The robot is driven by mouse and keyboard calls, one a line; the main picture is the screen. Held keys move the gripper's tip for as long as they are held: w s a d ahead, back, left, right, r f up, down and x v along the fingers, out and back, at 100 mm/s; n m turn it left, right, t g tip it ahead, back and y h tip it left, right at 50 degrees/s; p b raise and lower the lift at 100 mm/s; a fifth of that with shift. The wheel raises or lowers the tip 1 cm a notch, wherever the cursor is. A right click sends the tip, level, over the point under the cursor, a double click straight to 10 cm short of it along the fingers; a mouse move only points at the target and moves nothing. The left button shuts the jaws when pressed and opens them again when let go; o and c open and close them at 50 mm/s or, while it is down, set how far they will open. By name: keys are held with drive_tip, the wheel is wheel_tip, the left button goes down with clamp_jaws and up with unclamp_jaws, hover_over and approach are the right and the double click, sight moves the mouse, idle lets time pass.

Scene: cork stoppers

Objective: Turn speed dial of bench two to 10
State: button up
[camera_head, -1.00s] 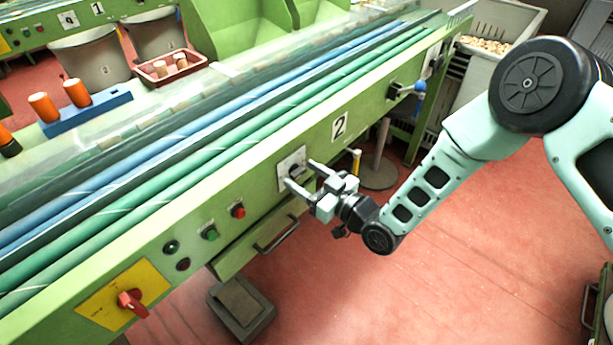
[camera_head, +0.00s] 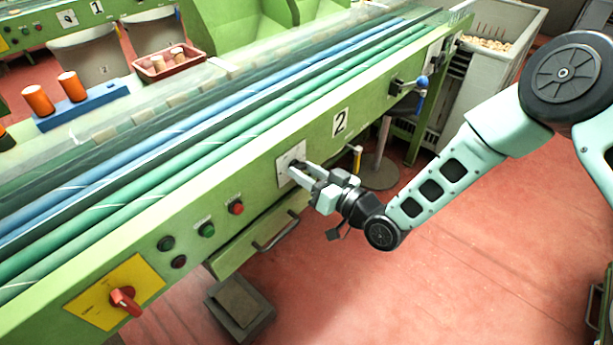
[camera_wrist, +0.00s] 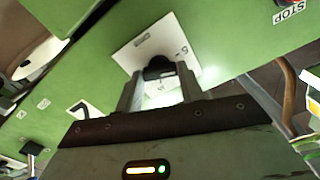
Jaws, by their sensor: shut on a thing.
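The speed dial is a dark knob (camera_wrist: 158,68) on a white plate (camera_head: 287,158) on the front of the green bench marked with a 2 (camera_head: 340,122). In the head view the knob is mostly hidden by my fingers. My gripper (camera_head: 297,174) reaches the plate from the front right. In the wrist view my gripper (camera_wrist: 160,88) has one finger on each side of the knob, shut on it. A "5" shows on the plate in the wrist view; the rest of the scale and the pointer cannot be read.
Left along the bench front are a red button (camera_head: 236,208), a green button (camera_head: 207,230) and a red switch (camera_head: 125,300) on a yellow plate. A blue-knobbed lever (camera_head: 421,82) sticks out at right. A drawer handle (camera_head: 276,232) is below.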

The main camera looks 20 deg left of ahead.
drive_tip(key=m+b, duration=0.2)
drive_tip(key=m, duration=0.2)
drive_tip(key=shift+d+f, duration=0.1)
drive_tip(key=shift+f, duration=0.05)
drive_tip(key=shift+m+b, duration=0.65)
drive_tip(key=shift+m, duration=1.15)
drive_tip(key=o, duration=1)
drive_tip(key=v, duration=1.7)
drive_tip(key=shift+d+b, duration=0.2)
drive_tip(key=shift+b, duration=0.15)
